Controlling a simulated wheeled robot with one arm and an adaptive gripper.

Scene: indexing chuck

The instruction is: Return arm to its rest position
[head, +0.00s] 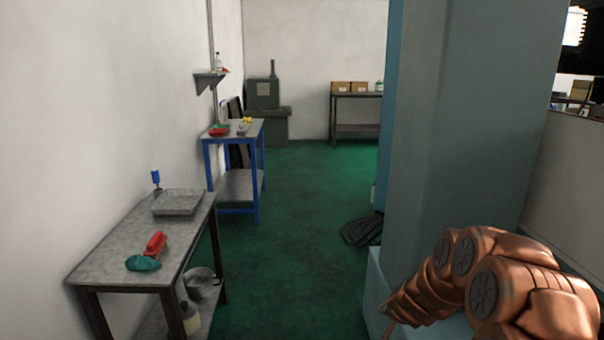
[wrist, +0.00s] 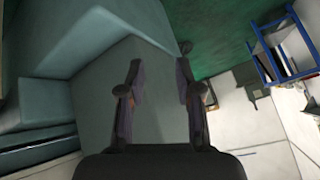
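My arm, copper coloured, shows folded at the lower right of the head view, in front of a grey-teal machine column (head: 455,110). My gripper (wrist: 160,75) shows in the wrist view with its two dark fingers apart. Nothing is between the fingers; behind them is a grey-teal machine surface (wrist: 95,85). In the head view I cannot make out the fingers.
A grey metal table (head: 120,240) stands at the left wall with a tray (head: 178,203), a red-handled object (head: 155,243) and a teal cloth (head: 143,263). A blue-framed table (head: 235,172) stands beyond. The green floor (head: 300,240) between is mostly clear.

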